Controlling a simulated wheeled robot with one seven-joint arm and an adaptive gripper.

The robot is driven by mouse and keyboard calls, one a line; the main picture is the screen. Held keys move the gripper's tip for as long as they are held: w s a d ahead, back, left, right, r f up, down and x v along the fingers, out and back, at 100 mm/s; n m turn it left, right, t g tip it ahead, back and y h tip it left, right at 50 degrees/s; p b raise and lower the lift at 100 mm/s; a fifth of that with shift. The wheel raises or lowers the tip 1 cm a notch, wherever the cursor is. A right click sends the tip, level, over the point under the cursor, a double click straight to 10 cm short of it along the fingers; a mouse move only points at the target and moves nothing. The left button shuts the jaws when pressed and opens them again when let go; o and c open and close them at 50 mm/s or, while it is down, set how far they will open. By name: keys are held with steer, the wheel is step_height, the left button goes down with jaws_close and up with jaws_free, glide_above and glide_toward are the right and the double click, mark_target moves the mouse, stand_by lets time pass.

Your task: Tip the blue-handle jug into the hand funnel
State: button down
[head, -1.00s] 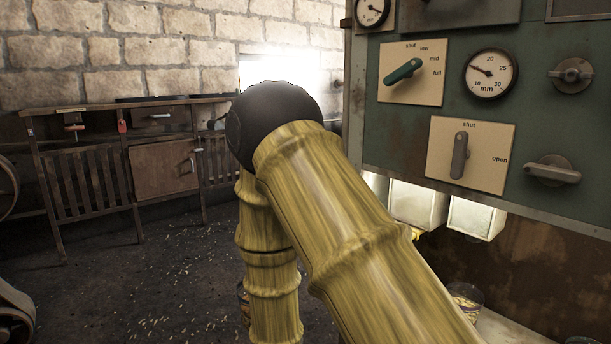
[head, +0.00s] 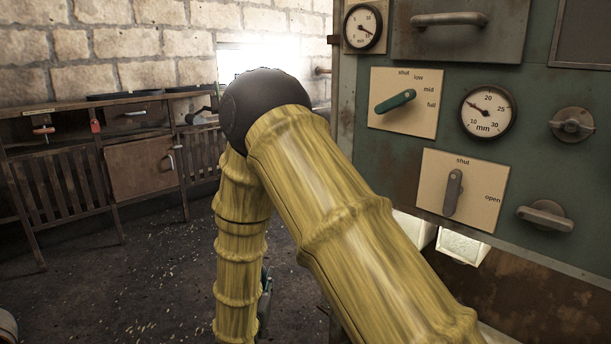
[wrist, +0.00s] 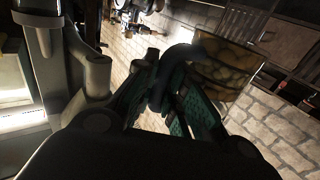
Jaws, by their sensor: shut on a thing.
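In the wrist view my gripper (wrist: 163,97) is shut on a dark blue curved handle (wrist: 178,62). The handle joins a jug body with a brown and yellow mottled side (wrist: 226,70), beyond the fingers. The wrist picture is steeply tilted, so I cannot tell how far the jug leans, and its mouth and contents are not clear. In the head view my own arm fills the middle and hides the jug. I cannot make out the hand funnel in either view.
A green panel (head: 390,150) with gauges, levers and knobs stands close on the right. Pale lit boxes (head: 462,246) hang below it. A wooden bench (head: 140,165) stands along the stone wall at left. The floor (head: 130,290) between is open.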

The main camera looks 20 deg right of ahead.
steer(key=w+r+m+g+h+p, duration=0.2)
steer(key=r+m+g+p, duration=0.1)
steer(key=r+p, duration=0.4)
steer(key=w+r+m+g+h+p, duration=0.2)
steer(key=r+g+p, duration=0.3)
steer(key=p, duration=0.5)
steer(key=w+d+r+m+g+h+p, duration=0.1)
steer(key=r+m+g+h+p, duration=0.3)
steer(key=r+p, duration=0.4)
steer(key=shift+w+r+m+p, duration=0.3)
steer(key=shift+w, duration=0.3)
steer(key=r+m+y+b, duration=0.1)
steer(key=m, duration=0.2)
steer(key=s+d+r+m+t+y+b, duration=0.1)
steer(key=r+m+y+b, duration=0.1)
steer(key=m, duration=0.1)
steer(key=s+r+m+t+y+b, duration=0.1)
steer(key=r+m+y+b, duration=0.1)
steer(key=shift+s+d+r+m, duration=0.15)
steer(key=shift+s+d+m, duration=0.05)
steer(key=shift+m, duration=0.2)
